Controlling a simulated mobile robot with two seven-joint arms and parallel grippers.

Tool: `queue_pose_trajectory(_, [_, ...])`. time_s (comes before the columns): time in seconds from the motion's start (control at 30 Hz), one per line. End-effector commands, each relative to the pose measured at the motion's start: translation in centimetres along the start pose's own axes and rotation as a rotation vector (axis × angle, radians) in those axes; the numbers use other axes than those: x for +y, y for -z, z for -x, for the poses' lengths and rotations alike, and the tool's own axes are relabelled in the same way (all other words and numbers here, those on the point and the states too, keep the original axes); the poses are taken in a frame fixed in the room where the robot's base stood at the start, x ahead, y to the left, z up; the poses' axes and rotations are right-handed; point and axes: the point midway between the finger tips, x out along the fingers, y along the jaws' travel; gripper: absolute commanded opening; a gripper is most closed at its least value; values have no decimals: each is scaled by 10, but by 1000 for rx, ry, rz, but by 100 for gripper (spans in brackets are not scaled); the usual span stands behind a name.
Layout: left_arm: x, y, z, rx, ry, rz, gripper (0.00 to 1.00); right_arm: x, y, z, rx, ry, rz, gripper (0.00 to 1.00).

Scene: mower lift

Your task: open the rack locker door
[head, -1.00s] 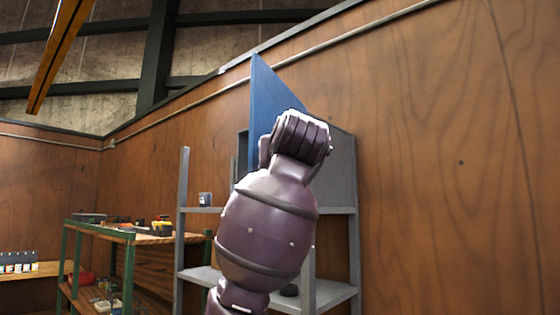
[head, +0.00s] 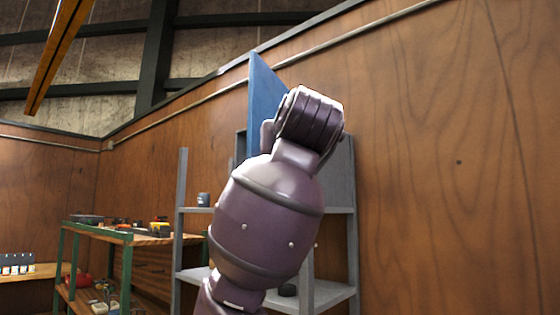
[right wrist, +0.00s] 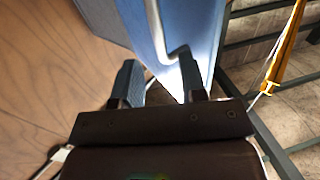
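The blue locker door (head: 264,98) stands swung out from the grey locker body (head: 338,170) on the rack in the head view. One of my arms covers much of the locker's front there, and no gripper shows in that view. In the right wrist view the door (right wrist: 205,25) is close ahead, with its silver bar handle (right wrist: 158,35) in front of my right gripper (right wrist: 161,82). The right fingers are apart. The handle's lower bend passes near the right-hand finger; I cannot tell whether they touch. My left gripper is out of view.
The grey rack (head: 183,235) stands against a wooden wall (head: 450,190), with a small dark cup (head: 203,199) on its shelf. A green-framed bench (head: 125,238) with tools stands to the left. A yellow beam (head: 58,55) hangs overhead.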

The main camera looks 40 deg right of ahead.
Motion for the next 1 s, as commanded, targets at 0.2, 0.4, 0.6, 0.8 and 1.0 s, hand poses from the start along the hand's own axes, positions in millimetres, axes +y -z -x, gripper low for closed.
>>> queue_pose_trajectory(0.2, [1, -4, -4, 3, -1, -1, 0, 0, 0, 35, 2, -1, -1, 39])
queue_pose_trajectory(0.4, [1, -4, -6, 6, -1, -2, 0, 0, 0, 50, 0, -1, 0, 39])
queue_pose_trajectory(0.6, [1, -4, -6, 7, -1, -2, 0, 0, 0, 52, -1, -1, 0, 39])
queue_pose_trajectory(0.8, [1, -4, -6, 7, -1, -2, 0, 0, 0, 52, -1, -1, 0, 39])
queue_pose_trajectory(1.0, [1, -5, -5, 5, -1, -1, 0, 0, 0, 52, -1, -1, 0, 39])
